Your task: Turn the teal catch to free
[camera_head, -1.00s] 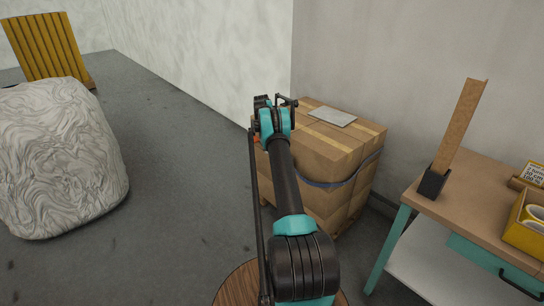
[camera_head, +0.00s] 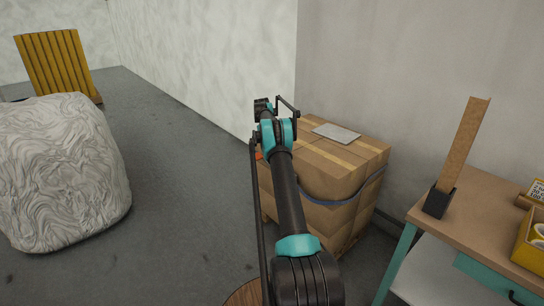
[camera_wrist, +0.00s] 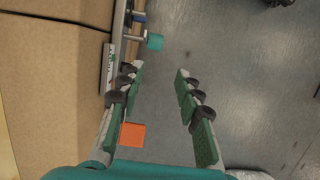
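The teal catch (camera_wrist: 155,42) is a small teal block in the wrist view, at the end of a short metal pin. It sits on a metal fitting beside the carton edge. My gripper (camera_wrist: 159,73) is open, with green-padded fingers apart and nothing between them. The catch lies beyond the fingertips in the picture, roughly in line with the gap; I see no contact. An orange square (camera_wrist: 132,135) shows near the left finger's base. In the head view my arm reaches to the strapped carton stack (camera_head: 345,165); the catch is hidden there.
The carton side (camera_wrist: 50,70) is close on the left of the wrist view, with open floor (camera_wrist: 250,70) at right. A blue strap (camera_head: 335,199) rings the stack. A workbench (camera_head: 480,215) stands at right, a marbled grey-white mass (camera_head: 60,170) at left.

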